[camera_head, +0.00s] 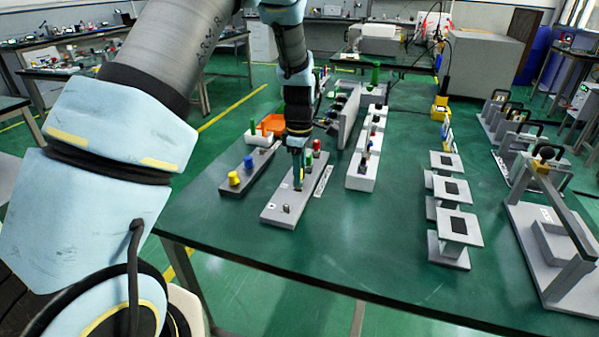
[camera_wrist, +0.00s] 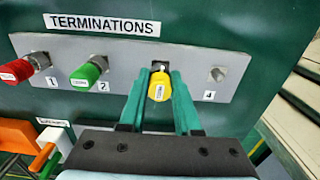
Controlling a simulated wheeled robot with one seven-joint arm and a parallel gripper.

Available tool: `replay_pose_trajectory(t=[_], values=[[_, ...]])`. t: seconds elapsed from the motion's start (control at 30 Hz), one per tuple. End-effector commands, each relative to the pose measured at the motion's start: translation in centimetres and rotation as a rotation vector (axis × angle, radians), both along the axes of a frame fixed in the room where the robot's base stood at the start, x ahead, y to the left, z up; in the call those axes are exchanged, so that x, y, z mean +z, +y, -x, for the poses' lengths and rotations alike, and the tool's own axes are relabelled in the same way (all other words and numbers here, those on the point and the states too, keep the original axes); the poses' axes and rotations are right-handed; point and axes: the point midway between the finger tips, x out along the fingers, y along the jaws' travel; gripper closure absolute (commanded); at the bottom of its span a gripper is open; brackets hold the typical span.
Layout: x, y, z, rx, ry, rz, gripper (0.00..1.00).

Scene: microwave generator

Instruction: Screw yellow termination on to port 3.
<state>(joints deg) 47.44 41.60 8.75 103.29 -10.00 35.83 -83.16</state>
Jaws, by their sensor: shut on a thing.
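The terminations panel (camera_wrist: 215,62) is grey with ports in a row. It also shows in the head view (camera_head: 272,213). A red termination (camera_wrist: 17,72) sits on port 1 and a green termination (camera_wrist: 86,76) on port 2. The yellow termination (camera_wrist: 159,86) is between the fingertips of my gripper (camera_wrist: 158,84), at the port 3 position. The number 3 is hidden; I cannot tell how far it is threaded on. Port 4 (camera_wrist: 217,74) is bare. In the head view my gripper (camera_head: 298,180) points down onto the panel.
A white block row (camera_head: 362,180) stands to the right.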

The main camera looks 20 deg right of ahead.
Motion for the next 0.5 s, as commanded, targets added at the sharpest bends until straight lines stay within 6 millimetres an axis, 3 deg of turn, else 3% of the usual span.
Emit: replay_pose_trajectory(t=[0.27,0.3,0.5], values=[[-0.6,0.01,0.01,0.0,0.0,0.0,1.0],[-0.57,0.0,0.01,0.0,0.0,0.0,0.66],[-0.55,0.0,0.01,0.0,0.0,0.0,0.44]])
